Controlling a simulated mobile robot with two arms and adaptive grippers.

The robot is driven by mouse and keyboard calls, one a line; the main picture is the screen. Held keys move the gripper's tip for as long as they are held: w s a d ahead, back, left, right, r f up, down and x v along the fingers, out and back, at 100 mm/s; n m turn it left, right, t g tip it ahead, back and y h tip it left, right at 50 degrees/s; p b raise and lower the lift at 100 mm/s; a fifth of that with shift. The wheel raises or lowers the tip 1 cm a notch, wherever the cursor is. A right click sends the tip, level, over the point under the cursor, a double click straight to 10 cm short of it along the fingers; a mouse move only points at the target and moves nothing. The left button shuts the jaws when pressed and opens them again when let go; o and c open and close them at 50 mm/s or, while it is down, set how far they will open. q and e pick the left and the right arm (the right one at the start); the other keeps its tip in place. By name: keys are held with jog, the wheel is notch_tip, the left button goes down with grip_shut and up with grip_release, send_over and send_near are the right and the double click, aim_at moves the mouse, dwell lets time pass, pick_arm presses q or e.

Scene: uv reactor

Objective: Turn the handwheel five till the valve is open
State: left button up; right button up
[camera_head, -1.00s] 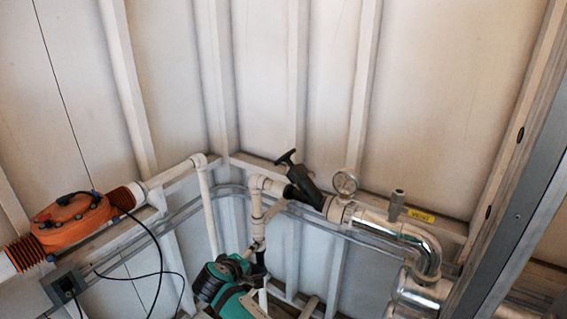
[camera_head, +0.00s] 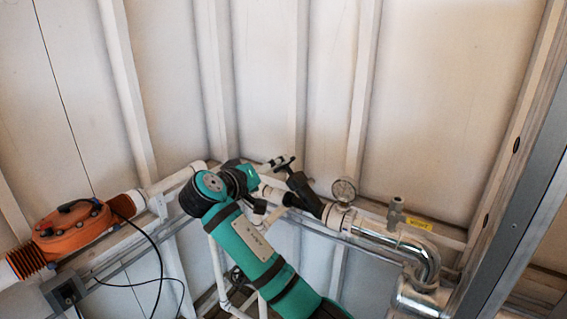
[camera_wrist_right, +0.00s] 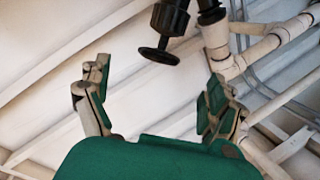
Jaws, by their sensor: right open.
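The black handwheel (camera_head: 286,163) sits on the end of a dark valve body (camera_head: 303,190) that slants up from the pipe, left of the gauge. In the right wrist view the handwheel (camera_wrist_right: 159,56) is a round disc on a short stem, near the top middle. My right gripper (camera_head: 268,166) is beside the handwheel, on its left in the head view. In the right wrist view this gripper (camera_wrist_right: 155,84) is open and empty, its fingers spread with the handwheel beyond and between them. I see no contact. My left gripper is out of view.
A pressure gauge (camera_head: 344,190) and a shiny metal pipe bend (camera_head: 425,255) lie right of the valve. White pipes (camera_wrist_right: 272,40) run close to the right finger in the wrist view. An orange fitting (camera_head: 72,228) with black cables is at left. Ribbed wall panels stand behind.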

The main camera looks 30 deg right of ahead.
aim_at(292, 158)
jog(key=p+x, duration=0.2)
jog(key=x, duration=0.7)
jog(key=c, duration=1.2)
jog(key=shift+o, duration=0.2)
jog(key=shift+r+y+p, duration=0.25)
jog(key=shift+y+p, duration=0.15)
jog(key=shift+p, duration=0.5)
jog(key=n+y+p, duration=0.1)
jog(key=y+p, duration=0.1)
jog(key=p, duration=0.1)
jog(key=n+y+p, duration=0.1)
jog(key=y+p, duration=0.1)
jog(key=p, duration=0.2)
jog(key=n+y+p, duration=0.2)
jog(key=y+p, duration=0.1)
jog(key=p, duration=0.1)
jog(key=shift+d+r+t, duration=0.3)
jog(key=shift+d+r, duration=0.05)
jog(key=shift+n+y+p, duration=0.3)
jog(key=shift+y, duration=0.3)
jog(key=shift+d+f+n+y, duration=0.2)
jog(key=shift+n+y, duration=0.3)
jog(key=shift+y, duration=0.4)
jog(key=n+g+y, duration=0.1)
jog(key=y, duration=0.1)
jog(key=n+g+y, duration=0.1)
jog(key=y, duration=0.1)
jog(key=shift+d+y, duration=0.15)
jog(key=shift+y, duration=0.25)
